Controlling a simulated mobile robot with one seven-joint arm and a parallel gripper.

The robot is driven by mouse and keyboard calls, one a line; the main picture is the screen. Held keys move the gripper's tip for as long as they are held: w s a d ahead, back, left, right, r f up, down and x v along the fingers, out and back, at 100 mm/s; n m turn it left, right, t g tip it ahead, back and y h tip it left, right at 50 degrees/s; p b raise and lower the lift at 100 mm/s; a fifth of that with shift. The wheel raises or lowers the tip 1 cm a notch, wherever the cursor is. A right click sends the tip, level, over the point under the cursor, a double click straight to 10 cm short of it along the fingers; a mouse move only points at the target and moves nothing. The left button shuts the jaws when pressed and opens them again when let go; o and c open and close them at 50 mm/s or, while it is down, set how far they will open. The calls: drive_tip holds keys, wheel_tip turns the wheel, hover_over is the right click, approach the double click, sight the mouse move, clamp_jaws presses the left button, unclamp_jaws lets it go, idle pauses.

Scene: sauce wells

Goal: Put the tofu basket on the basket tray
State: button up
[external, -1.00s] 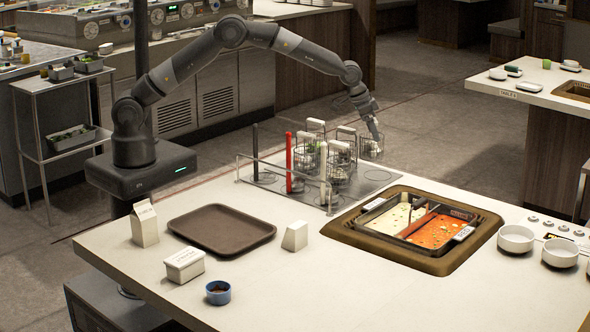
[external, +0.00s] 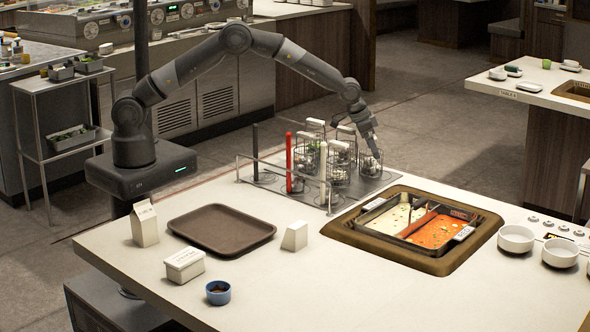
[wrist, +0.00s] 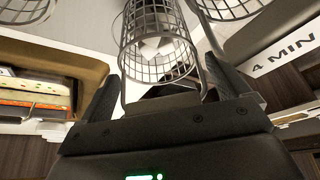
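The tofu basket, a wire mesh cylinder with pale cubes inside, shows in the external view (external: 370,167) and the wrist view (wrist: 160,40). Its wire handle runs between the fingers of my gripper (wrist: 165,85), which press on the handle block from both sides. In the external view my gripper (external: 374,150) is above the basket, pointing down. The basket tray, a dark metal plate (external: 352,193), lies under the baskets. The tofu basket is at its far right part; whether its bottom touches the plate is hard to tell.
Several other wire baskets (external: 340,165) with white handle blocks stand close on the left, by red, black and white posts. A two-part soup pot (external: 425,222) is sunk in the counter in front. A brown tray (external: 222,230) is at left.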

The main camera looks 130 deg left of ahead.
drive_tip(key=shift+o, duration=0.4)
drive_tip(key=shift+d+r, duration=0.1)
drive_tip(key=shift+r, duration=0.35)
drive_tip(key=v, duration=1.1)
drive_tip(key=shift+r, duration=0.15)
drive_tip(key=shift+s+d, duration=0.1)
drive_tip(key=s+d+r+m, duration=0.1)
drive_tip(key=s+d+r, duration=0.1)
drive_tip(key=d+r, duration=0.6)
drive_tip(key=s+d+r+m+t+h, duration=0.1)
drive_tip(key=d+r+m, duration=0.15)
drive_tip(key=d, duration=0.95)
drive_tip(key=s+d+r+m, duration=0.1)
drive_tip(key=s+d+r, duration=0.1)
drive_tip(key=d+r, duration=0.6)
drive_tip(key=s+d+m+t, duration=0.1)
drive_tip(key=s+d, duration=0.4)
drive_tip(key=d, duration=0.2)
drive_tip(key=s+d+m, duration=0.1)
drive_tip(key=s+d, duration=0.4)
drive_tip(key=d, duration=0.3)
drive_tip(key=s+d+f+m+h, duration=0.1)
drive_tip(key=s+d, duration=0.3)
drive_tip(key=s, duration=0.3)
drive_tip(key=s+d+f+m+h, duration=0.1)
drive_tip(key=s+d+f, duration=0.1)
drive_tip(key=s+d, duration=0.3)
drive_tip(key=s, duration=0.2)
drive_tip(key=shift+s+f, duration=0.3)
drive_tip(key=shift+s, duration=0.1)
